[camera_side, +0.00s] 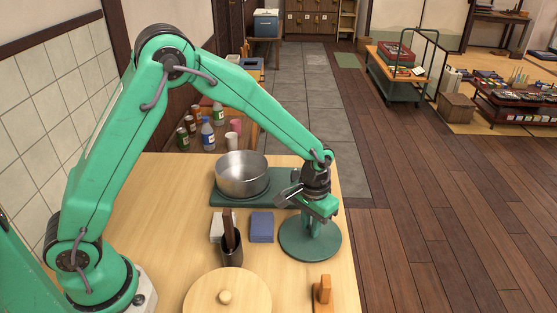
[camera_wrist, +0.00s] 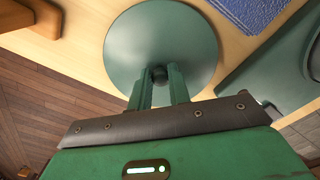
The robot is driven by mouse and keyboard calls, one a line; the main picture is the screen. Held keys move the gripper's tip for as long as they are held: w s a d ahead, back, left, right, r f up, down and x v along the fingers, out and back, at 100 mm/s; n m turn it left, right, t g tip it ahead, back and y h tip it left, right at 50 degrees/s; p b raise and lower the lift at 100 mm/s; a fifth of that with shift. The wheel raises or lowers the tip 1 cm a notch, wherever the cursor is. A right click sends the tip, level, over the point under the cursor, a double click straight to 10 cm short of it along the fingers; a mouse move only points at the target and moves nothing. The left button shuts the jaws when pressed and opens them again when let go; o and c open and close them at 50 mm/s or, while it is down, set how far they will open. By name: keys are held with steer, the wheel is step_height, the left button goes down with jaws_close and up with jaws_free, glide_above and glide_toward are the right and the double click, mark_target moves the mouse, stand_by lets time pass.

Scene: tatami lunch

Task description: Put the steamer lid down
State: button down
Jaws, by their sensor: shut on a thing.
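A round green lid (camera_side: 310,246) with a dark knob is under my gripper (camera_side: 318,222) at the right side of the wooden table. In the wrist view my gripper (camera_wrist: 159,76) is shut on the dark knob at the middle of the green lid (camera_wrist: 140,40). The lid looks level and close to the tabletop; I cannot tell whether it touches. A pale wooden round lid (camera_side: 205,291) with a small knob shows at the near edge of the side view; what is under it is hidden.
A steel pot (camera_side: 241,175) stands on a green mat (camera_side: 222,201) behind. A blue folded cloth (camera_side: 261,227) and a dark utensil cup (camera_side: 232,254) are left of the green lid. A wooden block (camera_side: 322,291) stands nearer. The table's right edge is close.

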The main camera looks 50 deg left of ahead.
mark_target(310, 227)
steer(key=shift+f, duration=0.1)
steer(key=c, duration=1.3)
jaws_free()
step_height(310, 227, up, 12)
